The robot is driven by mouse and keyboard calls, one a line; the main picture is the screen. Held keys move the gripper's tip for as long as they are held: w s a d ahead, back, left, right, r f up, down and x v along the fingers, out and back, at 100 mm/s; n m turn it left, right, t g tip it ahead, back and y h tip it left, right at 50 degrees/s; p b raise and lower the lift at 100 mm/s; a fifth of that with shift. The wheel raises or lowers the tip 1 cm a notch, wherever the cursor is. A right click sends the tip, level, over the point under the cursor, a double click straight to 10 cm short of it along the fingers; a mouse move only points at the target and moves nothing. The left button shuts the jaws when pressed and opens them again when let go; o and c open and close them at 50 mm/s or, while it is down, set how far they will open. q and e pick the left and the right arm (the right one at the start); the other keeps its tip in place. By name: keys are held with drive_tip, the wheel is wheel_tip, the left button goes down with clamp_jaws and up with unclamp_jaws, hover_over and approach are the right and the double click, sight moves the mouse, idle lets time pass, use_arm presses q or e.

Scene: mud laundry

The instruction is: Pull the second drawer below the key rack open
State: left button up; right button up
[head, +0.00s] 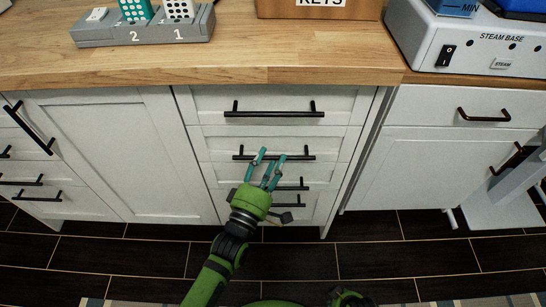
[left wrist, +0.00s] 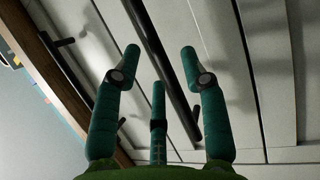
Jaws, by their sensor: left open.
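The key rack (head: 318,8), a wooden box marked KEYS, stands on the counter at the top. Below it is a white stack of several drawers with black bar handles. The second drawer (head: 221,147) is closed, and its handle (head: 305,153) is a horizontal black bar. My left gripper (head: 271,156) is green with teal fingers, open and empty in front of this handle. In the left wrist view a black bar handle (left wrist: 165,65) runs between the spread fingers (left wrist: 160,65). I cannot tell whether they touch it.
The top drawer handle (head: 274,109) lies just above, and lower handles (head: 292,186) lie just below. A white cabinet door (head: 110,150) is to the left and another cabinet (head: 410,160) to the right. The wooden counter (head: 250,65) overhangs the drawers. The dark tiled floor in front is clear.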

use_arm(q)
drive_tip(key=shift+x, duration=1)
use_arm(e)
drive_tip(key=shift+r, duration=0.1)
use_arm(q)
drive_tip(key=shift+f, duration=0.1)
clamp_jaws()
drive_tip(key=shift+s, duration=0.1)
